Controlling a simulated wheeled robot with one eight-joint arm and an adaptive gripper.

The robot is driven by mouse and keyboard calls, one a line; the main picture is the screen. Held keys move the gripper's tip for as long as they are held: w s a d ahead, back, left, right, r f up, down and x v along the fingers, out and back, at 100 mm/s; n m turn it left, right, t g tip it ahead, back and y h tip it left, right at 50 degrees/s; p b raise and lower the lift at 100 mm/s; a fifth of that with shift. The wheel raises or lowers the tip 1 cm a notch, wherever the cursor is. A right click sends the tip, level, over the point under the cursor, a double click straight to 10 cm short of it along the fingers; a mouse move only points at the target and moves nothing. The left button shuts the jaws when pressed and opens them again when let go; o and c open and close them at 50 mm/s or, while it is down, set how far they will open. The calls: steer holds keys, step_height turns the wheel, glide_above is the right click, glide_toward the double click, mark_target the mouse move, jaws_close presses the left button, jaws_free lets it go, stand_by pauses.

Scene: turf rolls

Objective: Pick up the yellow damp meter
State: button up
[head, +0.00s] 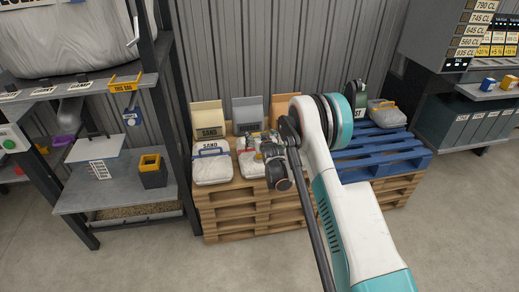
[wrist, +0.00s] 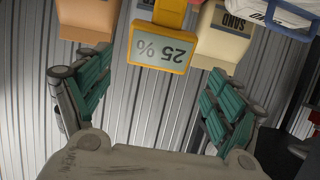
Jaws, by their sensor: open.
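The yellow damp meter (wrist: 160,48) shows upside down at the top middle of the wrist view, with a grey display reading 25 %. Its upper part in that picture is cut off by the frame edge. My gripper (wrist: 157,85) is open, its two green-padded fingers apart on the left and right. The meter appears beyond the fingertips, roughly between them, and nothing is held. In the head view my arm reaches over the pallet, and I cannot make out the meter there.
Sand bags (head: 208,120) and a white bag (head: 211,166) sit on a wooden pallet stack (head: 232,215). A blue pallet (head: 380,152) is to the right. A shelf rack (head: 120,200) stands at left, a grey counter (head: 465,85) at right. The front floor is clear.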

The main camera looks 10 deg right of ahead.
mark_target(259, 133)
steer(key=b+x, duration=0.1)
steer(key=x, duration=0.3)
steer(key=shift+d, duration=0.2)
steer(key=c, duration=1.9)
steer(key=shift+c, duration=0.2)
